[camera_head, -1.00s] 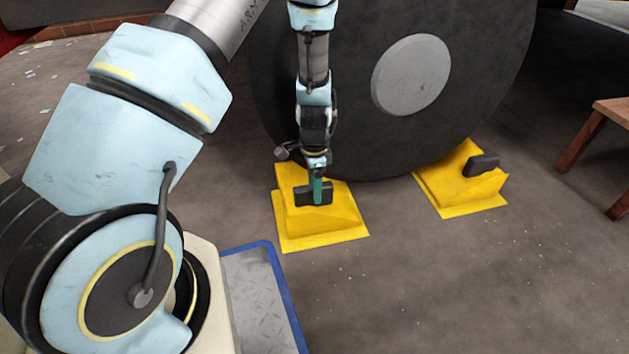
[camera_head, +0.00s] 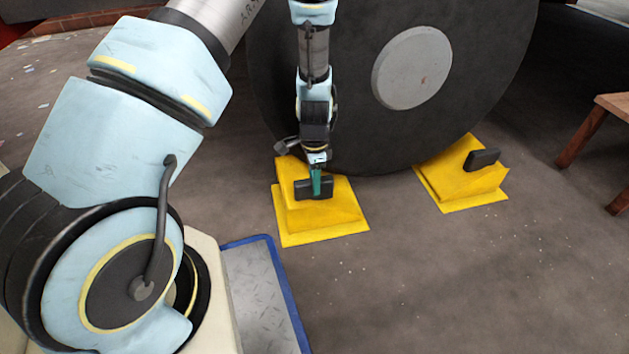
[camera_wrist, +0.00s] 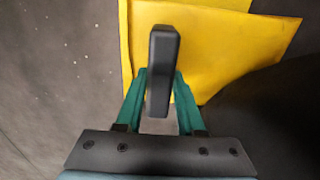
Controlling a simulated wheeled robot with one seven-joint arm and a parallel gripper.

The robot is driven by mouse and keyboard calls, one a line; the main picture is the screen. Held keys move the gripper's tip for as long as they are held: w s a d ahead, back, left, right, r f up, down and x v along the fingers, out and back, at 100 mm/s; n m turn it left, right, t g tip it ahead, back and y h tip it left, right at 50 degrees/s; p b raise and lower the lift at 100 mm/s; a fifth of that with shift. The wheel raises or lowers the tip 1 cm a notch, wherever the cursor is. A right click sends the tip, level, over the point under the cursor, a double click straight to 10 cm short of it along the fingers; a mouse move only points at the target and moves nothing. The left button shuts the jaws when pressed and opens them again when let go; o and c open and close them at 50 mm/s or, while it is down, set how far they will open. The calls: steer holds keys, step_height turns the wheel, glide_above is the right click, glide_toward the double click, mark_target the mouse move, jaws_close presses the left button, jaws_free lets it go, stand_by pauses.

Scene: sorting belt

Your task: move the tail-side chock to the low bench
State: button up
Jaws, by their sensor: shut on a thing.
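Two yellow chocks with black handles sit on the floor against a big dark wheel. The left chock (camera_head: 325,220) is in front of the wheel's lower left; the right chock (camera_head: 455,185) is at its lower right. I cannot tell from the view which is the tail-side one. My gripper (camera_head: 317,186) is shut on the black handle of the left chock, which looks to rest on the floor. In the wrist view my gripper (camera_wrist: 160,85) has its green fingers on either side of the handle (camera_wrist: 163,50). A wooden bench (camera_head: 613,105) shows partly at the right edge.
The dark wheel (camera_head: 330,100) with a grey hub (camera_head: 412,68) stands close behind both chocks. A grey plate with a blue edge (camera_head: 262,290) lies at the front, left of the chock. The floor (camera_head: 480,290) at the front right is clear.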

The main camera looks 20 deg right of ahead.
jaws_close()
stand_by(0.5)
steer(key=o, duration=0.5)
jaws_free()
jaws_close()
stand_by(0.4)
